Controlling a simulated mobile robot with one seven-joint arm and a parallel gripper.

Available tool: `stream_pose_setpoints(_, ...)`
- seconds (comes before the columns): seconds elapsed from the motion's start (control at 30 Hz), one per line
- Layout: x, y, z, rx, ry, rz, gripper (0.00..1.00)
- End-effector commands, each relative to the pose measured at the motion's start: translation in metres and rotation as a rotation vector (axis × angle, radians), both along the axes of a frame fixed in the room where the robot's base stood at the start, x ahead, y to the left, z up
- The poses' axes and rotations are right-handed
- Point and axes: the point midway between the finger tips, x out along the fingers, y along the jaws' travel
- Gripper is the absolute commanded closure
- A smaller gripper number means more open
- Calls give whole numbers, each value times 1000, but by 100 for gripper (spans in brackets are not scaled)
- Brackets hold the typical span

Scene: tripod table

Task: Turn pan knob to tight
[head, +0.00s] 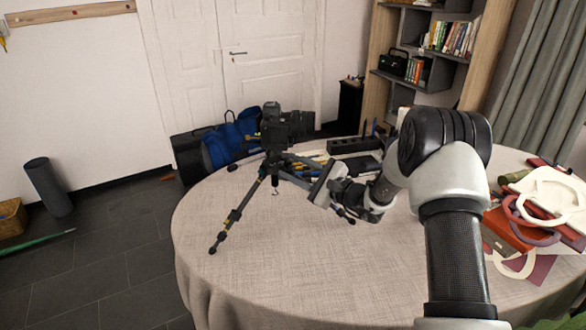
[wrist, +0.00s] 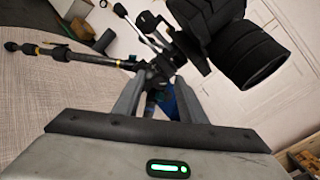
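The tripod (head: 233,214) stands on the round table with its legs spread and a black camera (head: 271,128) on top. In the wrist view the camera (wrist: 248,52) is at upper right, and a tripod leg (wrist: 75,54) runs off to the left. My gripper (head: 322,184) is just right of the tripod. In the wrist view its two fingers (wrist: 158,82) are apart, with the dark tripod head (wrist: 158,70) just beyond the fingertips. I cannot single out the pan knob for sure; contact with it is not clear.
The round table (head: 300,270) is covered with a beige cloth, bare at its front. Pens and a black holder (head: 352,146) lie behind my gripper. Red boxes and cream rings (head: 548,195) crowd the right side. A blue bag (head: 222,145) is behind the tripod.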

Motion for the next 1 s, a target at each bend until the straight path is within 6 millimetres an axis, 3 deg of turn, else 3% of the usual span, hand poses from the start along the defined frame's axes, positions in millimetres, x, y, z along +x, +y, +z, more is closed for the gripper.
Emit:
stream_pose_setpoints(0.3, 2, 3, 0, -1, 0, -1, 63)
stream_pose_setpoints(0.53, 2, 2, 0, -1, 0, -1, 100)
stream_pose_setpoints(1.0, 2, 1, 0, 71, 96, -3, 100)
